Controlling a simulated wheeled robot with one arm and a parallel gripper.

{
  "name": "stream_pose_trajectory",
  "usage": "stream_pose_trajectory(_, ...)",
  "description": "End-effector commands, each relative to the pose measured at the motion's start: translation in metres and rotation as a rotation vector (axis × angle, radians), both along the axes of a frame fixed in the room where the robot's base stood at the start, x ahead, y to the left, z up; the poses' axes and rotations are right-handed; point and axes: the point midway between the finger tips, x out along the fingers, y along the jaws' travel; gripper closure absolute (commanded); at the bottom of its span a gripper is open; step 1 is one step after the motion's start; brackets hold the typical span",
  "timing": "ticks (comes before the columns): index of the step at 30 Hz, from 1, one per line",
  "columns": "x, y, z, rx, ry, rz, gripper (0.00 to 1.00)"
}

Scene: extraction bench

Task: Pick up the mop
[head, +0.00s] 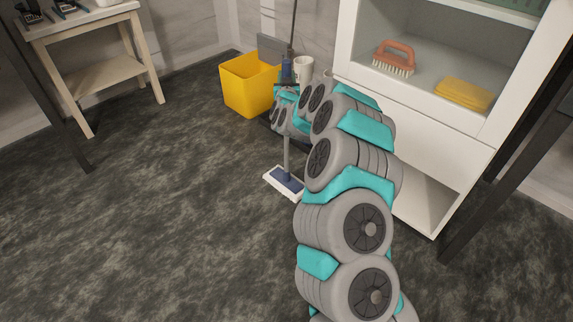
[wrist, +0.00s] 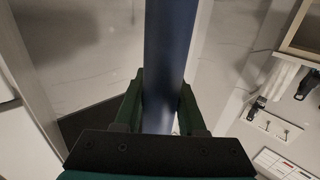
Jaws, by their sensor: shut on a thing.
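The mop (head: 285,182) stands nearly upright, with a flat white and blue head low over the dark floor; I cannot tell whether it touches. Its thin pole rises past my gripper and out of the top of the head view. My gripper (head: 287,84) is shut on the pole at a blue section, and my arm hides part of the area beside it. In the wrist view, the blue mop pole (wrist: 168,50) runs up between the two dark green fingers of my gripper (wrist: 160,105), one finger on each side.
A yellow bucket (head: 247,84) stands left of the mop, near the wall. A white cabinet (head: 430,135) stands close on the right, holding an orange brush (head: 394,57) and a yellow cloth (head: 464,94). A small wooden table (head: 95,75) is at back left. The left floor is clear.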

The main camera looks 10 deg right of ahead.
Motion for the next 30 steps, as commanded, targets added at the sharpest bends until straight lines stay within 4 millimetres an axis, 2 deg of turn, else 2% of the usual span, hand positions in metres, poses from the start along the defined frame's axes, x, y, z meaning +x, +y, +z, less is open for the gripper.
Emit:
stream_pose_trajectory(1, 0.0, -0.0001, 0.0, 0.0, 0.0, 0.0, 0.85)
stream_pose_trajectory(5, 0.0, -0.0001, 0.0, 0.0, 0.0, 0.0, 1.0)
stream_pose_trajectory(30, 0.0, -0.0002, 0.0002, 0.0, 0.0, 0.0, 1.0)
